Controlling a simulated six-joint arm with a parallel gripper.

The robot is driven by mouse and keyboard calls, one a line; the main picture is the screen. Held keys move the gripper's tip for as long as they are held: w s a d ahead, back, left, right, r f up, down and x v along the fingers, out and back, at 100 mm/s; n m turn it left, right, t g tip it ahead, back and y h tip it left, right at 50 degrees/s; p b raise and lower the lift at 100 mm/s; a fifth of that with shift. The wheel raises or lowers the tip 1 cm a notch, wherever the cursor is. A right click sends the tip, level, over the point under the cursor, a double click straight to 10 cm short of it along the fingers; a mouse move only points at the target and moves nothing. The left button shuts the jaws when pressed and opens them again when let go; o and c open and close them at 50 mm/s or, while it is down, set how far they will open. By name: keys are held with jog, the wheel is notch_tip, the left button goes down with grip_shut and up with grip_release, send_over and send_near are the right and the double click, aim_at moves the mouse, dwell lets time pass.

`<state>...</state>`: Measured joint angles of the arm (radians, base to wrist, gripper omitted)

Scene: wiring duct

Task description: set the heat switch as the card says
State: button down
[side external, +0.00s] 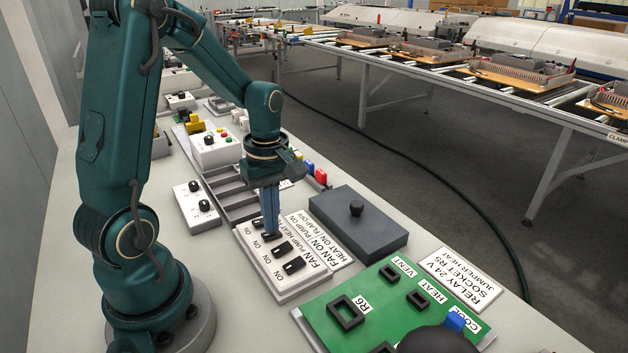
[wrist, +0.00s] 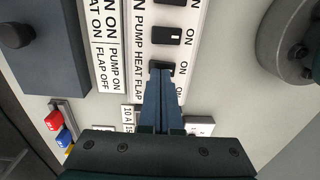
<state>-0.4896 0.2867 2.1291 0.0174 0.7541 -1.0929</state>
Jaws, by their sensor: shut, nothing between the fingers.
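The switch panel (side external: 278,285) is a pale box with a row of black rocker switches labelled FAN, PUMP, HEAT and FLAP, with ON marked along one side. The HEAT switch (wrist: 160,66) is partly covered by my fingertips; its position cannot be told. The card (wrist: 103,40) beside the panel reads PUMP ON, HEAT ON, FLAP OFF, and also FAN ON in the side view. My gripper (wrist: 160,72) is shut and empty, pointing down at the HEAT switch; contact cannot be told.
A dark grey box with a knob (side external: 350,222) stands beside the card. A green board (side external: 375,312) with black sockets lies nearby, with a relay card (side external: 460,280). A two-knob box (side external: 196,208) and grey trays (side external: 232,190) stand on the other side.

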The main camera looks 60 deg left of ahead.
jog(key=shift+r, duration=0.1)
notch_tip(320, 180, up, 14)
jog(key=w, duration=0.2)
jog(key=shift+f, duration=0.2)
jog(key=shift+w+d, duration=0.1)
jog(key=shift+w, duration=0.05)
